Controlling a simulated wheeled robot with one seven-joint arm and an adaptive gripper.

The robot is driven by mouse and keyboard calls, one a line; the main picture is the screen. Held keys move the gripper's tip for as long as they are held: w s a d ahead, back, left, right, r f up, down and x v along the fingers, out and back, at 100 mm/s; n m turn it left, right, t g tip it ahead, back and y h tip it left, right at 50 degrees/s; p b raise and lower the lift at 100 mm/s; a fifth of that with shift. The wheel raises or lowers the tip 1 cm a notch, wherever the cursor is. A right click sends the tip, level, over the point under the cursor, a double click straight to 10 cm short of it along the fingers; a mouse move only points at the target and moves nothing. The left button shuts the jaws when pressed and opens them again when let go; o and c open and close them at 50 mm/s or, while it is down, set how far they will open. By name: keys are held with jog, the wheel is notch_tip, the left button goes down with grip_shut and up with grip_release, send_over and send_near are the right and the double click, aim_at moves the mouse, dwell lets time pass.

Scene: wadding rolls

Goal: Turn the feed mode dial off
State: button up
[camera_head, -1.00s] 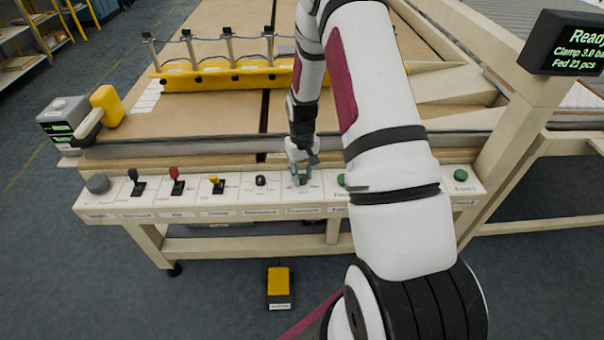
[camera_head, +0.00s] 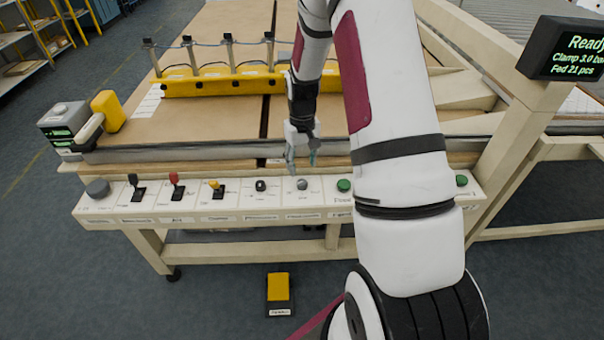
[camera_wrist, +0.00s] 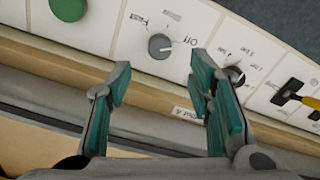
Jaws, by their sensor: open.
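The feed mode dial is the round grey knob (camera_head: 302,184) on the white control panel. In the wrist view the knob (camera_wrist: 160,46) sits between a label at its upper left and the word "Off" to its right. A pale mark shows on the knob, but I cannot tell exactly where it points. My gripper (camera_head: 302,163) is open and empty, just above and behind the knob. In the wrist view its teal-padded fingers (camera_wrist: 160,72) are spread below the knob, apart from it.
A small black dial (camera_head: 260,184) lies left of the knob, and a green button (camera_head: 344,185) lies right. Yellow (camera_head: 214,186), red (camera_head: 176,183) and black (camera_head: 136,187) levers stand further left. A yellow clamp bar (camera_head: 220,84) crosses the table behind. A display (camera_head: 570,48) reads "Ready".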

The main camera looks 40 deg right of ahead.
jog(key=shift+r, duration=2.3)
jog(key=s+a+r+n+t, duration=0.1)
jog(key=s+a+r, duration=0.3)
jog(key=r, duration=0.5)
jog(key=s+a+r+t, duration=0.1)
jog(key=s+a+r, duration=0.2)
jog(key=a+r, duration=0.5)
jog(key=s+a+r+t, duration=0.1)
jog(key=s+a+r, duration=0.3)
jog(key=s, duration=0.4)
jog(key=s+a+r+n+t, duration=0.1)
jog(key=s+a+r+t, duration=0.1)
jog(key=s+r, duration=0.3)
jog(key=s+a, duration=0.1)
jog(key=s, duration=0.2)
jog(key=shift+s+a+n, duration=0.3)
jog(key=shift+s+a, duration=0.05)
jog(key=shift+s, duration=0.05)
